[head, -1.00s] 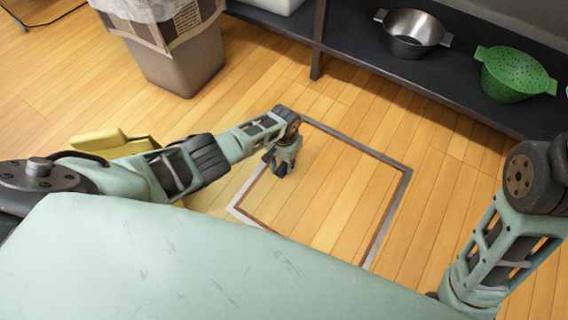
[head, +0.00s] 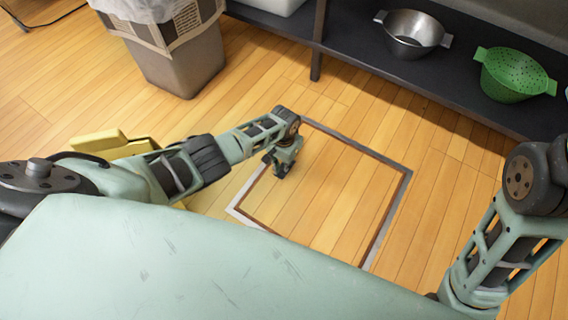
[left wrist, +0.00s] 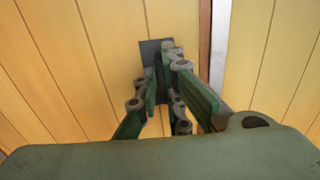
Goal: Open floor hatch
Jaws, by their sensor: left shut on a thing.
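The floor hatch (head: 335,205) is a square wooden panel in the plank floor, with a metal frame and a brown edge. It looks flush with the floor. My left gripper (head: 279,172) is over the hatch near its left side, pointing down. In the left wrist view, the left gripper (left wrist: 160,72) is shut on a dark handle with a dark plate (left wrist: 147,48) on the planks, close to the frame strip (left wrist: 218,50). The fingers hide most of the handle. My right arm shows at the right, but its gripper is out of view.
A waste bin (head: 182,55) with a liner stands at the upper left. A dark shelf (head: 400,72) runs along the back, holding a metal colander (head: 411,34) and a green colander (head: 513,76). Floor right of the hatch is clear.

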